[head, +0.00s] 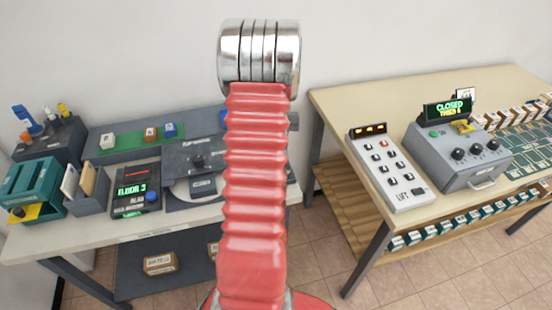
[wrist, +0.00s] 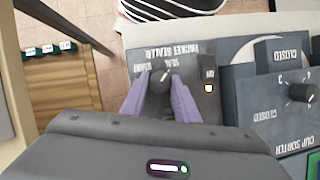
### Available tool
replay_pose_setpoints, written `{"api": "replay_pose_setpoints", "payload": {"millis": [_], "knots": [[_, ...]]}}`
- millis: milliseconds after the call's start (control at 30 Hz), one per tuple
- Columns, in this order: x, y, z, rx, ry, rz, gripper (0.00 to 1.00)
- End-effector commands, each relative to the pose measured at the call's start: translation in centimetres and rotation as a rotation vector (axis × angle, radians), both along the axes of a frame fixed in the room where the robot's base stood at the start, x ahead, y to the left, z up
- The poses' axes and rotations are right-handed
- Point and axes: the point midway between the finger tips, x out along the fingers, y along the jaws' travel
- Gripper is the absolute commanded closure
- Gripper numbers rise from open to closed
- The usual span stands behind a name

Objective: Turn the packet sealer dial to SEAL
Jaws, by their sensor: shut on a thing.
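The packet sealer (wrist: 205,58) is a dark grey panel at the top middle of the wrist view, its lettering upside down. Its dial (wrist: 159,79) is a small dark knob. Small labels sit just above the knob; one, at its upper right, seems to read SEAL. A pale mark shows on the knob's upper right side, but its exact setting is too small to tell. My gripper (wrist: 160,85) has its two purple fingers shut on the dial, one on each side. In the head view my red arm hides the sealer's dial and my gripper.
The cup sorter (wrist: 270,110) with its own dial (wrist: 302,92) adjoins the sealer. A small lit switch (wrist: 208,88) sits beside the sealer dial. A wooden table (head: 340,103) with control boxes stands right.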

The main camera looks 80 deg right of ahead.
Motion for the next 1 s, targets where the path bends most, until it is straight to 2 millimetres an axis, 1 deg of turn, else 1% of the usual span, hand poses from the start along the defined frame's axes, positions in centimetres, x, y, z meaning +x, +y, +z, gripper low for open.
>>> {"api": "replay_pose_setpoints", "payload": {"millis": [233,267,500,833,1000], "knots": [[-0.1,-0.2,0.0,-0.006,0.001,0.001,0.95],[-0.1,-0.2,0.0,-0.006,0.001,0.001,0.71],[-0.1,-0.1,0.0,-0.003,0.001,0.002,0.54],[0.0,-0.1,0.2,-0.002,0.001,0.003,0.54],[0.1,-0.7,1.4,-0.004,0.000,0.003,0.54]]}}
